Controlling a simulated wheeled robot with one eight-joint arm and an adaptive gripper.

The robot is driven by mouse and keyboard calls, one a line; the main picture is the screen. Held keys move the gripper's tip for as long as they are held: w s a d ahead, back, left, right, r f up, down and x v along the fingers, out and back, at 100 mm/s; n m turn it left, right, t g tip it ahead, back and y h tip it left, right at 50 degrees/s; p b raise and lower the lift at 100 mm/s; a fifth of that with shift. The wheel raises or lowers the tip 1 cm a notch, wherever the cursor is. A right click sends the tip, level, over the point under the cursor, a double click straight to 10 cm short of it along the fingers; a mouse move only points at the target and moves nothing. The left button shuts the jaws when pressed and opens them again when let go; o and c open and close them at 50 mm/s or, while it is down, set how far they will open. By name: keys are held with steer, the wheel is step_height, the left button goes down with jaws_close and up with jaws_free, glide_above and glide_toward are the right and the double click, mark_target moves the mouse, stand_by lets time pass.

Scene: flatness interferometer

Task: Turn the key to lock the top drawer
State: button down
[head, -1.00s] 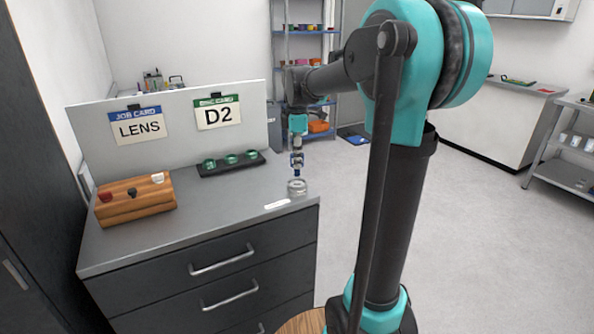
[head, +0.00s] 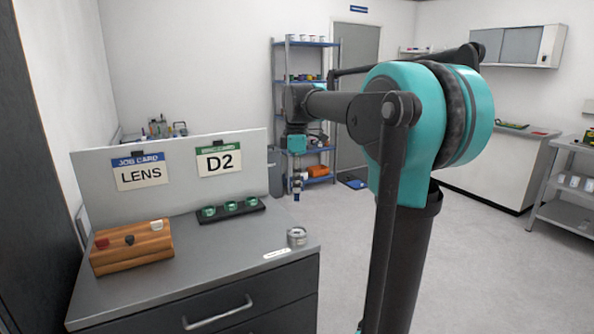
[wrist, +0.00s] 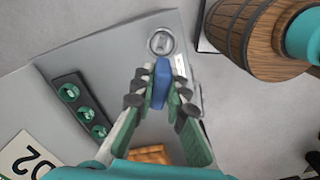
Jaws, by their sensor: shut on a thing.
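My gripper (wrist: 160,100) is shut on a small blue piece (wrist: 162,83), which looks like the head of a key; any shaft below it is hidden. In the head view my gripper (head: 297,187) hangs above the counter's right end. A round metal fitting (head: 297,237) sits on the counter there, beside a white label strip (head: 277,253). The fitting also shows in the wrist view (wrist: 161,41), with a mark across its top. The blue piece appears apart from it. The top drawer (head: 270,322) looks shut, its handle (head: 217,312) in front.
A wooden block (head: 132,247) with red, black and white knobs stands at the counter's left. A dark tray (head: 231,210) with green rings lies at the back, before an upright panel (head: 181,192) with two cards. The counter middle (head: 200,258) is clear.

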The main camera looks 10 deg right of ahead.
mark_target(297, 196)
steer(key=shift+m, duration=0.4)
step_height(297, 196, down, 5)
steer(key=shift+s+r, duration=0.15)
steer(key=shift+r, duration=0.05)
steer(key=shift+f, duration=3.05)
steer(key=shift+f, duration=1.35)
steer(key=shift+n, duration=1.7)
steer(key=n, duration=0.3)
steer(key=c, duration=1.5)
jaws_free()
steer(key=shift+o, duration=0.2)
